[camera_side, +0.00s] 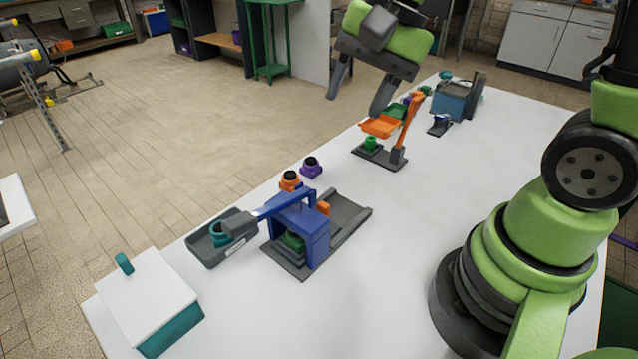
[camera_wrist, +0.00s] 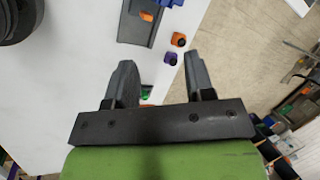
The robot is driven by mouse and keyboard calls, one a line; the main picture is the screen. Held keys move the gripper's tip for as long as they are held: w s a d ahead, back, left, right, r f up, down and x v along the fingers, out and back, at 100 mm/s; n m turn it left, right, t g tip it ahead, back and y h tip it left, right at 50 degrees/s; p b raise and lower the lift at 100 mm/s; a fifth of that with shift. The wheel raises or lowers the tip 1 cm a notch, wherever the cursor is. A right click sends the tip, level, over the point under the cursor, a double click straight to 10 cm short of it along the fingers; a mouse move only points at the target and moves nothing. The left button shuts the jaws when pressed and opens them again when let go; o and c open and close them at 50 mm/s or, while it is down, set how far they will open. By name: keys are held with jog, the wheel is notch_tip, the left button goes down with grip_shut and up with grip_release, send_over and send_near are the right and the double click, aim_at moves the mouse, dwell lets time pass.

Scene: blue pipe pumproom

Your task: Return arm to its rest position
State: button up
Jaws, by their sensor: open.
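My gripper (camera_side: 362,92) is in the air above the far part of the white table (camera_side: 400,240), near the orange stand and clear of the table top. Its two dark fingers are spread apart with nothing between them. The wrist view also shows the open gripper (camera_wrist: 158,82), with the table edge and the floor below it. My green arm rises from its base at the right of the table in the side view.
An orange tray stand (camera_side: 382,127) is just below my gripper. A blue press-like device (camera_side: 300,230), a teal box with white lid (camera_side: 150,295), orange (camera_side: 290,180) and purple (camera_side: 311,168) knobs and a blue-grey box (camera_side: 455,100) stand on the table. Its right-front area is bare.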

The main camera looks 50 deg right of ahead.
jog(key=s+r+n+t+h, duration=0.1)
jog(key=s+r+n+t, duration=0.3)
jog(key=s+r+n, duration=0.3)
jog(key=s+a, duration=0.1)
jog(key=s, duration=0.2)
jog(key=shift+s+n, duration=0.25)
jog(key=shift+n, duration=0.05)
